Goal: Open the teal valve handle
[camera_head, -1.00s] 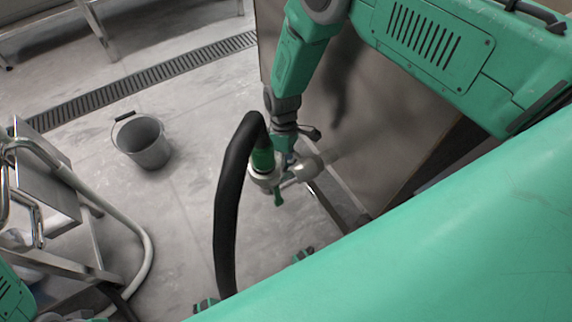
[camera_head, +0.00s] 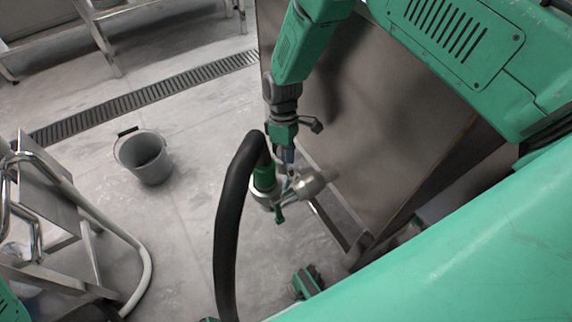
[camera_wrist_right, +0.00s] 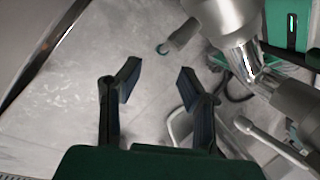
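The metal fitting also shows there at the upper right (camera_wrist_right: 225,18), outside the fingers.
A thick black hose (camera_head: 232,220) with a green collar runs down from the fitting. A large metal panel (camera_head: 370,120) stands close on the right. A grey bucket (camera_head: 147,160) and a floor drain (camera_head: 140,98) are farther back. A metal frame (camera_head: 60,210) stands left.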

